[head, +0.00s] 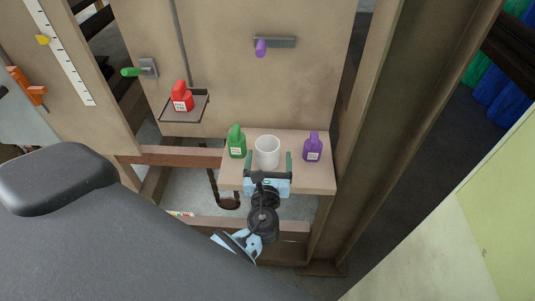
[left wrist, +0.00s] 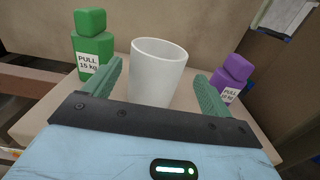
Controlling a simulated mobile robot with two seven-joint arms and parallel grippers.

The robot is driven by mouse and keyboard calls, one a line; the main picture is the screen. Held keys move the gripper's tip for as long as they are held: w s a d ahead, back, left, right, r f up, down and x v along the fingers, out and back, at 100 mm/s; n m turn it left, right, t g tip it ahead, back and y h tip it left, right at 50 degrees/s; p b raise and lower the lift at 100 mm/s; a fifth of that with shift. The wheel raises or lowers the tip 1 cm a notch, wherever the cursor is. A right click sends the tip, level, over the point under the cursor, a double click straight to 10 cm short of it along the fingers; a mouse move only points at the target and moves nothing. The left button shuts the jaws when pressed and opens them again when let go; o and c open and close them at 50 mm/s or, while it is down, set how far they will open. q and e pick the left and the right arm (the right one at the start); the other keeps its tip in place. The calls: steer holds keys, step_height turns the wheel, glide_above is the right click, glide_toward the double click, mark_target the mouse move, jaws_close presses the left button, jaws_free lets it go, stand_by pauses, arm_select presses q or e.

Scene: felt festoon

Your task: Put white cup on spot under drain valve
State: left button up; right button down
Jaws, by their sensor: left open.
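The white cup (head: 267,152) stands upright on a small wooden shelf (head: 318,182), between a green and a purple weight. My left gripper (head: 269,164) is open at the near side of the cup, its two green fingers pointing at it. In the left wrist view the cup (left wrist: 158,72) shows between the fingers of the gripper (left wrist: 160,78), with gaps on both sides; its lower front is partly hidden by the gripper body. A purple handle (head: 260,47) and a green handle (head: 130,72) stick out of the panel; I cannot tell which is the drain valve. No marked spot is clear.
The green weight (head: 236,142) stands close left of the cup and the purple weight (head: 313,148) to its right. A red weight (head: 182,98) sits on a small dark tray (head: 203,106) at upper left. A wooden post (head: 375,130) rises right of the shelf.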

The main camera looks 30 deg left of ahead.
mark_target(268, 141)
arm_select(q)
steer(key=shift+w+a, duration=0.15)
steer(key=shift+w, duration=0.1)
steer(key=shift+a+x, duration=0.2)
steer(key=shift+x, duration=2.2)
steer(key=shift+s+r, duration=0.15)
arm_select(e)
steer(key=shift+w+r, duration=0.55)
steer(key=shift+w, duration=0.2)
arm_select(q)
steer(key=shift+c, duration=1.3)
steer(key=c, duration=0.9)
arm_select(e)
steer(key=shift+s, duration=0.1)
arm_select(q)
steer(key=shift+r, duration=0.15)
